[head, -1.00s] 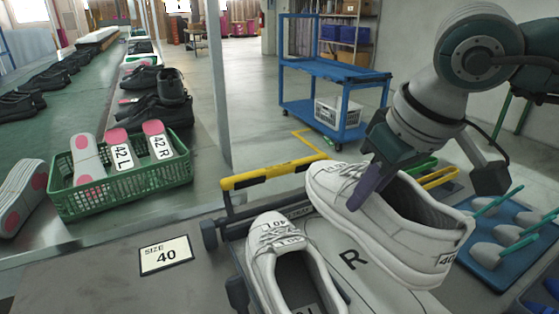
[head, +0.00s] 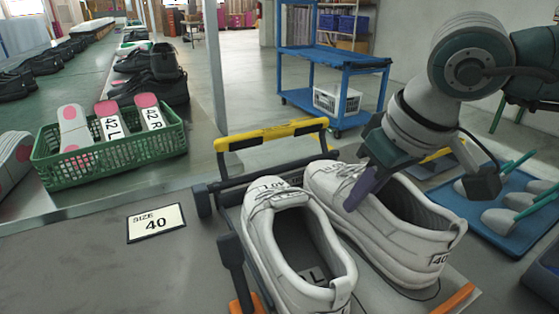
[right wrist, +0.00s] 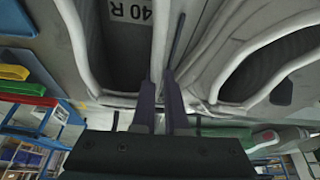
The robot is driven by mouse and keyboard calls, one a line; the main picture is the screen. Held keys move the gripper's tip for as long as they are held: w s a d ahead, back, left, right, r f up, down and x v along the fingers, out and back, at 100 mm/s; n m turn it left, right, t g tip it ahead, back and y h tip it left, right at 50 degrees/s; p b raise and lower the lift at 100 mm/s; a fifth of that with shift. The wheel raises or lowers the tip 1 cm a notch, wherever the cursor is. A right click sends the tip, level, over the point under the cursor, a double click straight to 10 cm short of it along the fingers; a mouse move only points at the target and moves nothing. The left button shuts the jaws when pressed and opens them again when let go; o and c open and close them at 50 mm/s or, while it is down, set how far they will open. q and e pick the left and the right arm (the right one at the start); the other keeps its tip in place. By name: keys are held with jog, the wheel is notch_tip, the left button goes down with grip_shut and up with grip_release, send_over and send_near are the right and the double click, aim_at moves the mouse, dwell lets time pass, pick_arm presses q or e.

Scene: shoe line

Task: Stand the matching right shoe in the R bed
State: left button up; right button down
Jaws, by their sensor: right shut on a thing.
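The white right shoe (head: 405,230), marked 40 on its heel, is upright over the R side of the grey fixture (head: 375,300). Its insole label (right wrist: 130,10) reads 40 R in the right wrist view. My right gripper (head: 364,188) is shut on this shoe's side wall, on the side toward the left shoe; its purple fingers also show in the right wrist view (right wrist: 160,95). The white left shoe (head: 300,245) stands close beside it. The shoe hides the R mark; whether its sole fully touches the bed I cannot tell. My left gripper is out of view.
A yellow clamp bar (head: 271,135) crosses the fixture's far end. A size 40 card (head: 156,223) lies to the left. A blue tray (head: 510,215) lies to the right, and a blue cart (head: 333,75) stands behind.

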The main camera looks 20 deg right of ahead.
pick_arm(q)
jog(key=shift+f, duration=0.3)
pick_arm(e)
jog(key=shift+f, duration=0.2)
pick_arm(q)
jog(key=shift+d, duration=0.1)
pick_arm(e)
jog(key=c, duration=0.9)
grip_release()
jog(key=shift+o, duration=0.2)
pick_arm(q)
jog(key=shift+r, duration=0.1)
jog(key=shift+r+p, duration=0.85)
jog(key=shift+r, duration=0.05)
pick_arm(e)
jog(key=shift+r, duration=1.3)
jog(key=shift+r+p, duration=2.5)
jog(key=shift+r, duration=1.25)
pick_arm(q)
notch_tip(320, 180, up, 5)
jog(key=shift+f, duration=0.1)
